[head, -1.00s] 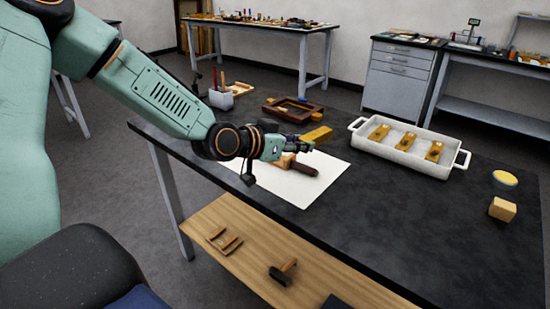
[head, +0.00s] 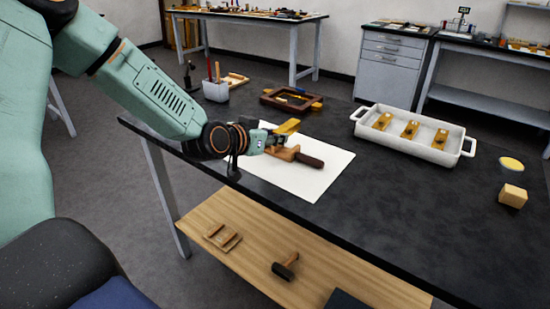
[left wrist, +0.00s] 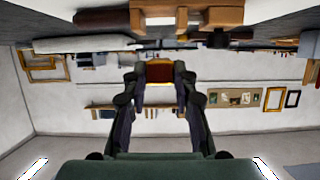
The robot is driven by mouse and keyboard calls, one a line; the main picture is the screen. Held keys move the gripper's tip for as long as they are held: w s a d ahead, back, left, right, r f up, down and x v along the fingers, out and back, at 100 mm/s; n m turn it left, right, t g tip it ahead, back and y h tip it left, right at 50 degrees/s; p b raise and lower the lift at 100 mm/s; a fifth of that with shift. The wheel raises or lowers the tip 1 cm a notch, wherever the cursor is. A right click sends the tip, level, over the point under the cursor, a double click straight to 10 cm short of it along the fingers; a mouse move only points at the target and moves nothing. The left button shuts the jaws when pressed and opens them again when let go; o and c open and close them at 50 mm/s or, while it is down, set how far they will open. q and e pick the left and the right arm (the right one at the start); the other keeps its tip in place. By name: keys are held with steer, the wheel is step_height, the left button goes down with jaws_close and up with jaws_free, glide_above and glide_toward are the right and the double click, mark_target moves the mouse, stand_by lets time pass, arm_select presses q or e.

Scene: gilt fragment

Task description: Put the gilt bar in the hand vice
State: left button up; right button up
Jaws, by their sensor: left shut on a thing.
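My left gripper (head: 277,139) is shut on the gilt bar (head: 288,127), which sticks out beyond the fingers above the white sheet. In the left wrist view the bar's reddish-brown end with a gold edge (left wrist: 160,73) sits between the fingertips (left wrist: 157,80). The wooden hand vice (head: 284,154), with a dark brown handle (head: 310,161), lies on the sheet just below and beside the gripper. The vice also shows along the top of the left wrist view (left wrist: 218,17). The gripper partly hides its jaws, and I cannot tell whether bar and vice touch. My right gripper is not in view.
The white sheet (head: 317,187) lies on the dark bench (head: 400,210). A white tray (head: 452,156) with three gilt pieces stands to the right. A tan block (head: 513,196) and a yellow-topped dish (head: 511,164) are far right.

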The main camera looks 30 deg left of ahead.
mark_target(283, 154)
arm_select(q)
step_height(283, 154, down, 2)
steer(key=shift+a+f, duration=0.1)
step_height(283, 154, down, 3)
steer(key=shift+s+f+b, duration=0.1)
steer(key=shift+f+b, duration=0.1)
steer(key=shift+b, duration=0.8)
steer(key=shift+w+f, duration=0.1)
steer(key=shift+w, duration=0.1)
steer(key=shift+s, duration=0.2)
steer(key=o, duration=0.6)
steer(key=shift+f, duration=0.1)
steer(key=o, duration=0.4)
steer(key=shift+w+f, duration=0.1)
steer(key=shift+w, duration=0.05)
steer(key=shift+o, duration=0.2)
